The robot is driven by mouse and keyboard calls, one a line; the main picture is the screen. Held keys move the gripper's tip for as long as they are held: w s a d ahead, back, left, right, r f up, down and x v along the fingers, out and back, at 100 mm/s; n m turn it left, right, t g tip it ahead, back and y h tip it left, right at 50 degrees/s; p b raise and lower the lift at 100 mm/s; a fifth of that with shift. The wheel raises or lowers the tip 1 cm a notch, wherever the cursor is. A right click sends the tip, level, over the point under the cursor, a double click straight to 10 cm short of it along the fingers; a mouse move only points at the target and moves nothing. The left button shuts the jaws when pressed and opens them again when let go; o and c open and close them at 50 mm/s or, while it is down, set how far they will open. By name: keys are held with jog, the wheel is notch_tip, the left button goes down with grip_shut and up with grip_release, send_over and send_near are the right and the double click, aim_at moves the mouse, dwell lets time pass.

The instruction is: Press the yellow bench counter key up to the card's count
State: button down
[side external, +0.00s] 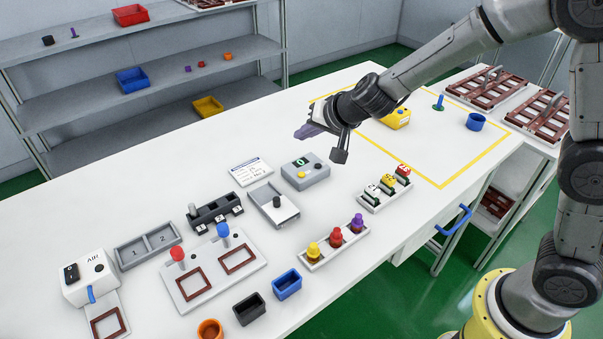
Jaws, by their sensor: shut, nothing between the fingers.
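The bench counter (305,172) is a small grey box near the middle of the white bench. Its dark display shows a green digit that looks like 0. The yellow key (302,174) is on its top face, and a dark round knob or key sits to the right. A white card (250,171) with printed lines lies just left of the counter; its text is too small to read. My gripper (300,134) is shut and empty, in the air above and behind the counter, apart from it.
A grey slider block (273,205) stands in front of the counter. A rack of numbered tags (384,188) and a tray of coloured knobs (335,243) stand to the right and front. A yellow box (397,117) stands behind my wrist. Bare bench lies behind the card.

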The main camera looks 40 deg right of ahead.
jog(key=shift+f, duration=4.3)
jog(key=shift+f, duration=0.4)
jog(key=shift+f, duration=0.4)
jog(key=shift+r, duration=0.8)
jog(key=shift+r, duration=2.5)
